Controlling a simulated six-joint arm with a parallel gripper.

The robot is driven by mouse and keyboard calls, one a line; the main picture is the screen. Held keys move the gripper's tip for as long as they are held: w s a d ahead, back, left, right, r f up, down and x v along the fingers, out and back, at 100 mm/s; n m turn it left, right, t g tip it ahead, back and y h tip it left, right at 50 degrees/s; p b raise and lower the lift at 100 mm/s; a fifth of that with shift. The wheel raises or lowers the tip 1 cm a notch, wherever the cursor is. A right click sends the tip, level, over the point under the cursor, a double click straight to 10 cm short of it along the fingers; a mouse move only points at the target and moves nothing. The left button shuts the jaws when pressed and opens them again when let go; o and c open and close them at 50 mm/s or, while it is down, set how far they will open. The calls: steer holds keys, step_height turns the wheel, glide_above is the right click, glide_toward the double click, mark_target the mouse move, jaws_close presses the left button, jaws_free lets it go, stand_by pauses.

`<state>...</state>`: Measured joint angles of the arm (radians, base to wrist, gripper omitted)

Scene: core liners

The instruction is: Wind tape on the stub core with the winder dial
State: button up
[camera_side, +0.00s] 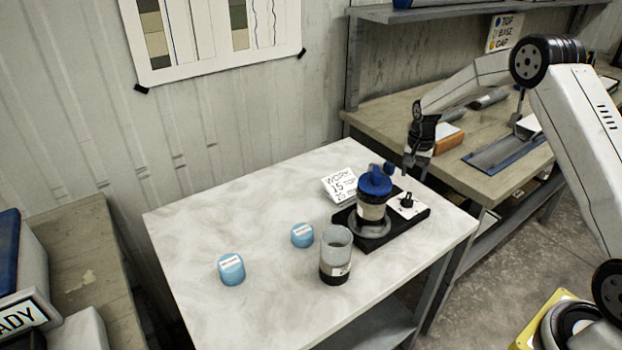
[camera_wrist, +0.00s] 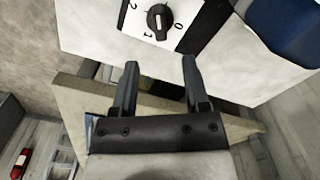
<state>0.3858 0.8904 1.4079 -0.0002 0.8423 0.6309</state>
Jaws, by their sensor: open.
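The winder is a black base (camera_side: 378,243) on the white table. A short core (camera_side: 371,212) with a pale label stands upright on its grey disc, with a blue top (camera_side: 375,182) over it. The dial (camera_side: 407,200) is a black knob on the winder's white plate, right of the core. In the wrist view the dial (camera_wrist: 159,20) shows with the marks 0, 1 and 2 around it; its exact setting is unclear. My gripper (camera_side: 408,168) is open and empty, above and apart from the dial. Its two fingers (camera_wrist: 159,62) point toward the dial in the wrist view.
A grey-clear tube with a dark base (camera_side: 336,255) stands in front of the winder. Two light-blue labelled caps (camera_side: 231,269) (camera_side: 302,235) sit to the left. A WORK card (camera_side: 340,186) stands behind the core. The table's left part is clear.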

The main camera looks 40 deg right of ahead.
mark_target(409, 195)
steer(key=o, duration=0.4)
steer(key=shift+o, duration=0.2)
steer(key=n, duration=0.5)
steer(key=shift+f, duration=0.15)
steer(key=n, duration=0.4)
steer(key=shift+f+n, duration=0.15)
steer(key=shift+n, duration=0.15)
steer(key=n, duration=0.4)
steer(key=shift+f, duration=0.15)
steer(key=n, duration=0.4)
steer(key=shift+f, duration=0.1)
steer(key=shift+f, duration=3.9)
